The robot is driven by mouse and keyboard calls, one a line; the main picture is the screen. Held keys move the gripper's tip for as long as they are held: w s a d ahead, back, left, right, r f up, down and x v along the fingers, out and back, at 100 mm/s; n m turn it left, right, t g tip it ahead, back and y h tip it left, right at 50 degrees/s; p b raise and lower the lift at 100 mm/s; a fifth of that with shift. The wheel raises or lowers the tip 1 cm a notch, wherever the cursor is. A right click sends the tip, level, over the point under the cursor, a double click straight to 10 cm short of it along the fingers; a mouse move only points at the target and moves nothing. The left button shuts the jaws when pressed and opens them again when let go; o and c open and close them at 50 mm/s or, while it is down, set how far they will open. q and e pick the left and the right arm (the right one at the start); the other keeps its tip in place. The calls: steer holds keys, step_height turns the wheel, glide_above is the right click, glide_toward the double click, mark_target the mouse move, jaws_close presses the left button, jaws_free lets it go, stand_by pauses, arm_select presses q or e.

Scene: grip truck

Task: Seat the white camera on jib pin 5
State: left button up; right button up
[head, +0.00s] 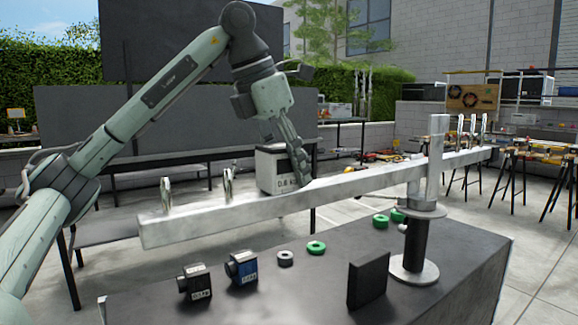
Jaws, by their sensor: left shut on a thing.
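The white camera (271,172), a pale box with a dark top and a printed label, is at the jib beam's top, right of two upright pins. My left gripper (298,168) is shut on it from its right side. The pale jib beam (225,215) slopes up to the right across a post. Its left pins (166,194) and (228,185) are bare. Several more bare pins (472,126) stand on the far right end. Any pin under the camera is hidden, and I cannot tell whether the camera rests on the beam. My right gripper is not in view.
On the dark table (330,305) stand a black camera (195,282), a blue camera (242,268), a black block (368,279), a grey ring (285,258) and green rings (316,248). The jib post (415,245) stands right. Work tables fill the background.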

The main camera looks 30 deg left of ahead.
arm_select(q)
steer(key=o, duration=1.1)
steer(key=shift+c, duration=0.2)
steer(key=v, duration=1.2)
steer(key=shift+s, duration=0.1)
